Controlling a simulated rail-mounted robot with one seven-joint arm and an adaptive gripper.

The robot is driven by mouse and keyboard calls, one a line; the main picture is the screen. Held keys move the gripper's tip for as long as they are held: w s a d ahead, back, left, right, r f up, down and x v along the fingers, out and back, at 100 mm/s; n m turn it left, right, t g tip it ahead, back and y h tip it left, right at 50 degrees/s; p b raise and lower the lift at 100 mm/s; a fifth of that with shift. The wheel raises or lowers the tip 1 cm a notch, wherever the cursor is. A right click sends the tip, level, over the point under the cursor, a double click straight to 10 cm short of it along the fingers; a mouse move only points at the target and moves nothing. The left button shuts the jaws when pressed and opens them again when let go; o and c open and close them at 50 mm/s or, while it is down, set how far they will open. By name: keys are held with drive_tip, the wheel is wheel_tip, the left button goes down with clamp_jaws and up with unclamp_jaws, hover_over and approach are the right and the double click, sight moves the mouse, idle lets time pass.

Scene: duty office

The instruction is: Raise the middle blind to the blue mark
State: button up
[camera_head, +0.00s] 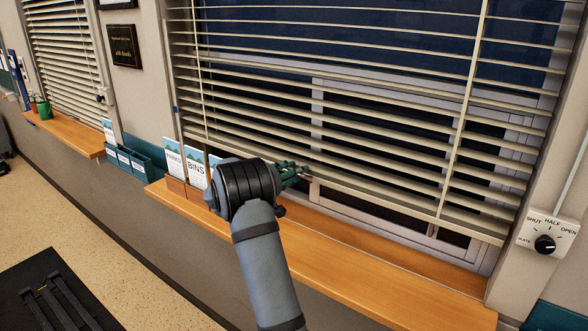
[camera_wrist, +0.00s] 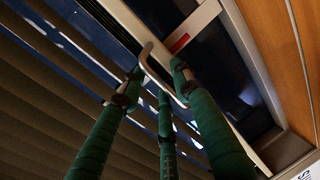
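The middle blind (camera_head: 400,118) is a wide cream slatted blind hanging over the window, its bottom rail (camera_head: 470,226) a little above the wooden sill. A small blue mark (camera_head: 176,109) shows on the window's left side, above the rail's left end. My gripper (camera_head: 298,170) is at the bottom rail, left of its middle. In the wrist view, my three green-wrapped fingers (camera_wrist: 160,78) are apart at the tips, around a pale metal loop handle (camera_wrist: 153,68) at the rail. A red patch (camera_wrist: 180,43) is on the rail beside it. Contact with the handle is unclear.
The wooden sill (camera_head: 390,282) runs below the blind. Leaflet holders marked PARKS (camera_head: 174,160) and BINS (camera_head: 196,168) stand on it, just left of my gripper. A dial (camera_head: 545,244) is on the right wall. Another blind (camera_head: 65,60) hangs at far left.

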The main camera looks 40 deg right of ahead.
drive_tip(key=shift+c, duration=1.4)
drive_tip(key=shift+w, duration=0.1)
clamp_jaws()
